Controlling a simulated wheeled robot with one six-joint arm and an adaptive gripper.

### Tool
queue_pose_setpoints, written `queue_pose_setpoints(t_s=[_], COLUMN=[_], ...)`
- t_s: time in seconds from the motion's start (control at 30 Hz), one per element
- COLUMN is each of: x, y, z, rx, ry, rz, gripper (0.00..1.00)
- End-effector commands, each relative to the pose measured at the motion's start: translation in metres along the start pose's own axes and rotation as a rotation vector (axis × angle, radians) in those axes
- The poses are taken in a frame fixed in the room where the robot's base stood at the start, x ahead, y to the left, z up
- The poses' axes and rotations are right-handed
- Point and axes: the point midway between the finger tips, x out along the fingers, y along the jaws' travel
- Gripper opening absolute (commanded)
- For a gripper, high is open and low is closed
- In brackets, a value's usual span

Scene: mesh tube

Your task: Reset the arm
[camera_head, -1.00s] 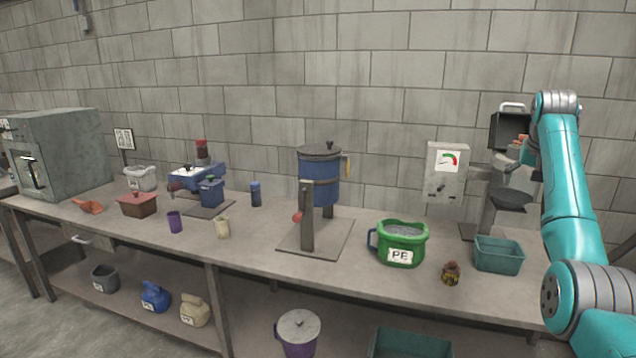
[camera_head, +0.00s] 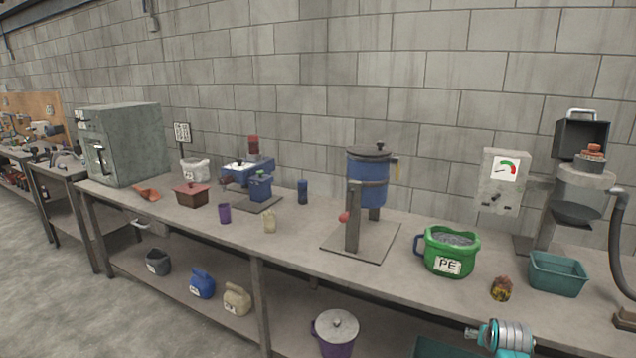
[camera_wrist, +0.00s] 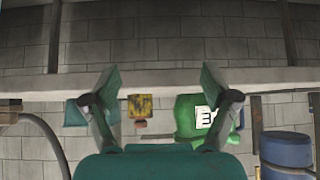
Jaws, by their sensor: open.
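My gripper (camera_wrist: 158,84) is open in the wrist view, its two teal fingers spread with nothing between them. The wrist view is upside down against the head view. A table edge runs across it above the green bucket (camera_wrist: 190,115) and a small yellow-labelled jar (camera_wrist: 140,104). In the head view only a teal and grey part of my arm (camera_head: 505,338) shows at the bottom right; the gripper is not visible there.
The workbench holds a green PE bucket (camera_head: 448,250), a small jar (camera_head: 501,289), a teal tray (camera_head: 557,273), a blue tank on a stand (camera_head: 368,180) and a gauge box (camera_head: 502,180). A purple lidded pot (camera_head: 337,333) stands below. Open floor lies at the left.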

Motion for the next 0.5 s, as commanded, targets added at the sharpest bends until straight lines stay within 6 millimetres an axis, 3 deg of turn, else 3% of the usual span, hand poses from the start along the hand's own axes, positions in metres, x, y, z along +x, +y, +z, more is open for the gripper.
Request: queue_pose_setpoints(t_s=[0.03, 0.27, 0.5], x=[0.004, 0.001, -0.023], y=[-0.008, -0.034, -0.053], z=[0.027, 0.121, 0.214], rx=[-0.011, -0.051, -0.090], ry=[0.006, 0.065, 0.126], rz=[-0.010, -0.051, -0.095], gripper=[0.86, 0.86, 0.86])
